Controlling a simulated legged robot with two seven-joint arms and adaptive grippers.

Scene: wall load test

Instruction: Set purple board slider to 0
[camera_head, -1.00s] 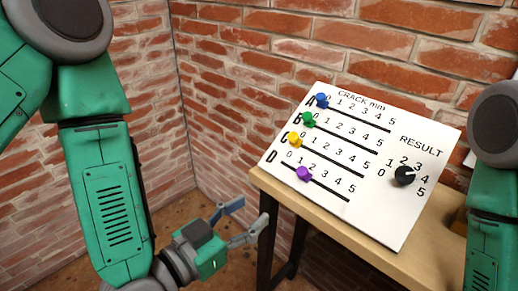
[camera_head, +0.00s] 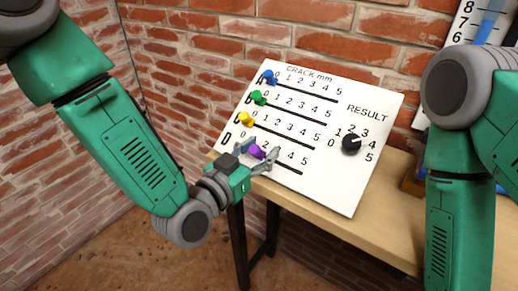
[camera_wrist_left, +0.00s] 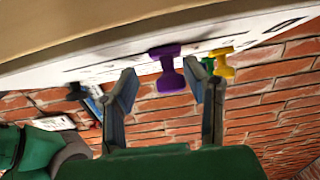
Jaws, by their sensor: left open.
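The white board (camera_head: 330,180) on the table has slots A to D, each with a coloured slider. The purple slider (camera_head: 257,151) sits in the lowest slot, D, right of its 0 end, around the 1 mark. The blue (camera_head: 270,76), green (camera_head: 257,97) and yellow (camera_head: 245,118) sliders are near the 0 ends of their slots. My left gripper (camera_head: 259,151) is open, its fingers on either side of the purple slider. In the left wrist view the purple slider (camera_wrist_left: 167,70) stands between the spread fingertips, with a gap on each side. My right gripper is out of view.
A black RESULT knob (camera_head: 351,144) is on the board's right part. The yellow slider (camera_wrist_left: 224,65) is close to one finger in the wrist view. The wooden table (camera_head: 345,227) is under the board, with a brick wall behind.

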